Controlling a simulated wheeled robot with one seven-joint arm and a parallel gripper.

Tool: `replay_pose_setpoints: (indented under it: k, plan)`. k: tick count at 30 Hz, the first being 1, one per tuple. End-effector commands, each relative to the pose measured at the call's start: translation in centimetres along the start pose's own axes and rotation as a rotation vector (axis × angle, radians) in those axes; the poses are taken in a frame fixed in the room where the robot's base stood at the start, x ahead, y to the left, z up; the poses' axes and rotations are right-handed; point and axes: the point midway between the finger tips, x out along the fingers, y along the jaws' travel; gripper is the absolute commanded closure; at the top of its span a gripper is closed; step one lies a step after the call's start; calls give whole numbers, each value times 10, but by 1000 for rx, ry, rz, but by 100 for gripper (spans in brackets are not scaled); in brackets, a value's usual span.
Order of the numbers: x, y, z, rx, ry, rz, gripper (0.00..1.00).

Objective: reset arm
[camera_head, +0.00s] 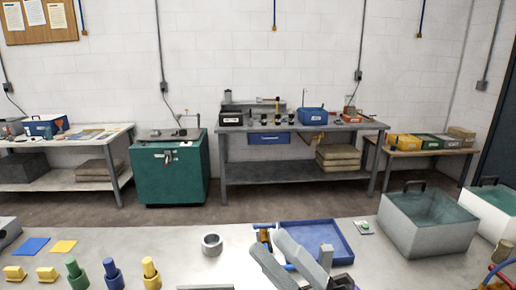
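My gripper (286,254) seems to be the pair of long grey finger-like parts at the bottom centre, over the near grey table (180,250). Its lower part is cut off by the picture edge. I cannot tell how far apart its fingers stand, and I see nothing clearly held. It overlaps the near left part of a blue tray (338,248) in the picture. An orange-brown part and a blue part show beside it, partly hidden.
A grey metal ring (212,244) stands left of my gripper. Green (77,273), blue (113,273) and yellow (151,272) stepped pegs stand at the front left. A large grey bin (428,238) is at the right. Bare table lies between the pegs and ring.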

Motion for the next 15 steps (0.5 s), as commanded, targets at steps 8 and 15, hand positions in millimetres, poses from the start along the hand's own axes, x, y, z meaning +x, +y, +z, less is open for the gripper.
replay_pose_setpoints:
  k: [8,15]
  plan:
    - [-52,11,-19,271,-328,227,64]
    - [-124,4,-42,491,-623,330,64]
